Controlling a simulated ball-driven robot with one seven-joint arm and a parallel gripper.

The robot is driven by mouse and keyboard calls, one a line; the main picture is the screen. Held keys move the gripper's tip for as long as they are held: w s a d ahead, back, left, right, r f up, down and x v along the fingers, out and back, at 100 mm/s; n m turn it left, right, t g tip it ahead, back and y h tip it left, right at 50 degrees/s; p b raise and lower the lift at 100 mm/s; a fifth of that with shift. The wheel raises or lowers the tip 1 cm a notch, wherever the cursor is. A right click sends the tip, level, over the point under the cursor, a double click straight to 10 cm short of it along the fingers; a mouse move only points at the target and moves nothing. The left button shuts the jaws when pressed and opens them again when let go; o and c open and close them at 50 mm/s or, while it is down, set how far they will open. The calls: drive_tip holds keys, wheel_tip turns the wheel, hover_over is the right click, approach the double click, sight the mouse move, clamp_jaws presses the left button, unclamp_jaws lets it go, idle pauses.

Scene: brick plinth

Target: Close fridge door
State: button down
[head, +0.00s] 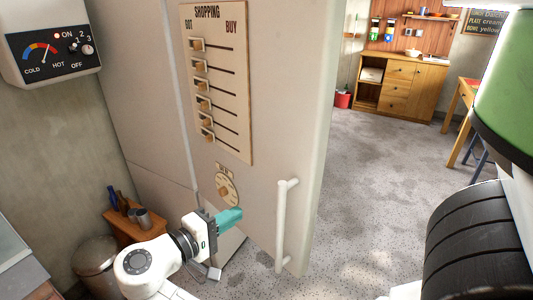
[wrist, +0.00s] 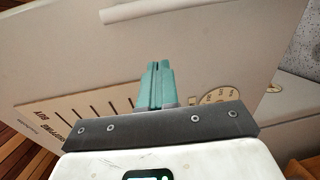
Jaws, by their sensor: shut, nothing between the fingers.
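The fridge door (head: 275,120) is a tall cream panel in the head view, standing at an angle to the fridge body (head: 135,100). It carries a white vertical handle (head: 282,225) near its right edge. My gripper (head: 238,214) has teal fingers, shut and empty. They are in front of the lower door, just below its round dial (head: 226,188) and left of the handle. In the wrist view the shut fingers (wrist: 157,66) point at the door face (wrist: 100,60), with the handle (wrist: 150,8) beyond them. I cannot tell if they touch the door.
A shopping board (head: 215,85) with sliders is on the door. A small wooden stand (head: 135,228) with bottles and a metal bin (head: 95,262) are at the lower left. Open speckled floor (head: 375,170) lies right of the door, with a wooden cabinet (head: 402,88) at the back.

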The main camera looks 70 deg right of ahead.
drive_tip(key=g+p, duration=0.1)
approach(279, 169)
drive_tip(key=shift+m+h, duration=0.3)
drive_tip(key=shift+m, duration=0.1)
drive_tip(key=p+x, duration=0.3)
drive_tip(key=x, duration=0.2)
drive_tip(key=shift+s+d+f+p, duration=0.1)
drive_tip(key=shift+s+d+p, duration=0.2)
drive_tip(key=shift+s+d+f, duration=0.1)
drive_tip(key=shift+s+d, duration=0.15)
drive_tip(key=shift+d, duration=0.2)
